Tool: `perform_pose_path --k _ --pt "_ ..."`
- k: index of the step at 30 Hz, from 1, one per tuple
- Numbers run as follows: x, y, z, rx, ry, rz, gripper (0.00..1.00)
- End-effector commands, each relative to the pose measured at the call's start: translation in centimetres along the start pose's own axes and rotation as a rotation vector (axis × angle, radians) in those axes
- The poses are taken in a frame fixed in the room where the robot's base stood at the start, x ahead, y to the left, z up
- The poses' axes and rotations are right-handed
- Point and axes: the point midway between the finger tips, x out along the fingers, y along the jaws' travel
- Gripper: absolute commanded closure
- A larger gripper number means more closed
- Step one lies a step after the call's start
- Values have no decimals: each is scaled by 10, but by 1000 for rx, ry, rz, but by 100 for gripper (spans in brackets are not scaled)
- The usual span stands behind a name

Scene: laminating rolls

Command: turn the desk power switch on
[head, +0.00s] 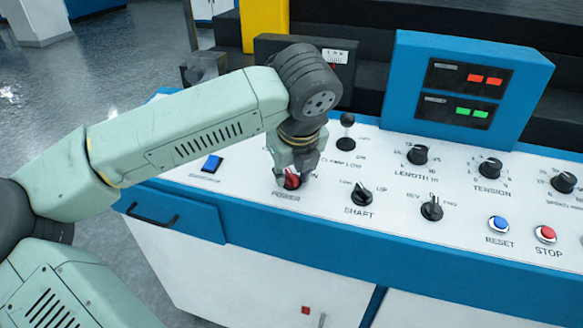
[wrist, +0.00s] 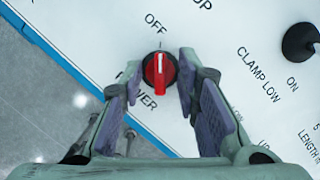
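The power switch is a red rotary knob (wrist: 160,75) on the white panel of the desk, above the partly hidden word POWER. A white line on its grip points up toward the OFF label (wrist: 155,22) in the wrist view. In the head view the knob (head: 292,180) shows low between my fingers, partly covered. My gripper (wrist: 160,66) is open, with one finger on each side of the knob and a small gap visible on both sides. In the head view my gripper (head: 292,172) points down at the panel.
A blue button (head: 212,163) lies left of the knob, and the SHAFT knob (head: 361,194) lies right. The clamp lever (head: 346,130) stands behind to the right. A blue display box (head: 400,90) rises at the back. The panel's front edge is close below.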

Motion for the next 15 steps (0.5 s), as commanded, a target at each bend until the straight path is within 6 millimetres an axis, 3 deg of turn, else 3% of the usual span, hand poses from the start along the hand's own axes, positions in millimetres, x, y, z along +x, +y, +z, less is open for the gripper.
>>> perform_pose_path --k 6,15 --pt "0 0 0 0 0 -1 71" --pt "0 0 0 0 0 -1 90"
